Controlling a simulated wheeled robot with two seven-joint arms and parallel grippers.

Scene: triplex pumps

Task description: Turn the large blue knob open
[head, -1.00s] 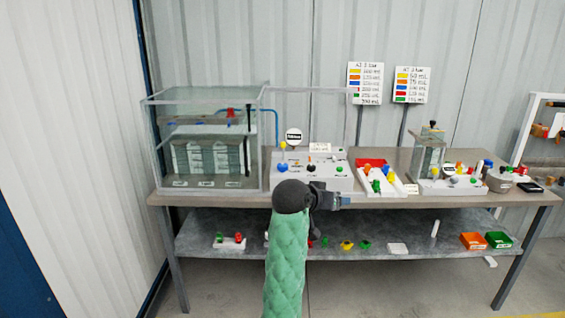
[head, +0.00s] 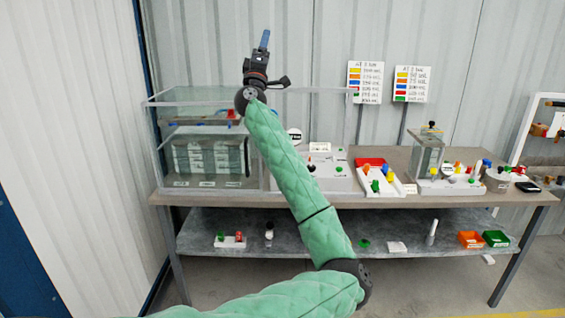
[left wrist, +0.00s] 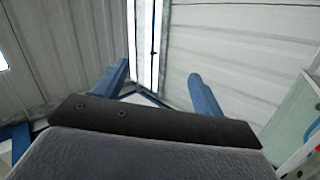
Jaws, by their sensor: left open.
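A white control box (head: 338,181) with small knobs stands on the table, right of the glass tank. The large blue knob is not visible now; my green left arm covers the left part of the box, where a blue knob showed earlier. My left gripper (head: 265,38) is raised high above the table, pointing up in front of the wall, well away from the box. In the left wrist view its two blue fingers (left wrist: 158,78) are spread with nothing between them, facing wall panels. My right gripper is not in view.
A glass tank (head: 165,150) stands at the table's left end, close to my raised wrist in the picture. A white tray with coloured plugs (head: 381,186) and a small clear tank (head: 427,152) stand to the right. The lower shelf (head: 300,240) holds small parts and bins.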

